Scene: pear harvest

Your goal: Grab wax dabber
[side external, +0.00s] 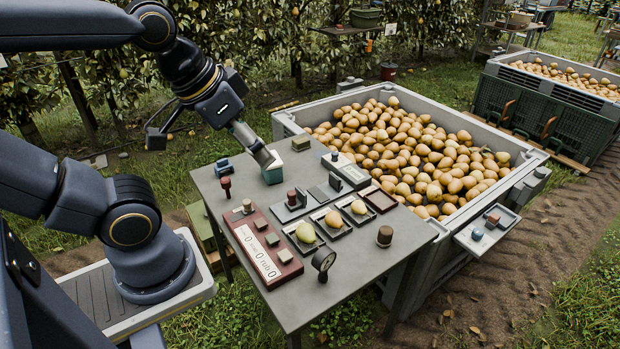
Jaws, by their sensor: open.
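My gripper (268,160) points down at the back left of the grey work table (350,262). It is open, and its fingertips are at or just above a small teal box (273,176); I cannot tell whether they touch it. I cannot tell for sure which item is the wax dabber. Candidates are a dark red knobbed piece (225,187) near the left edge, a brown-red knobbed piece (291,197) on a grey plate, and a short brown cylinder (385,236) near the right edge.
A blue piece (222,168) stands left of my gripper. A large pear bin (527,166) borders the table, with a side shelf (486,233).

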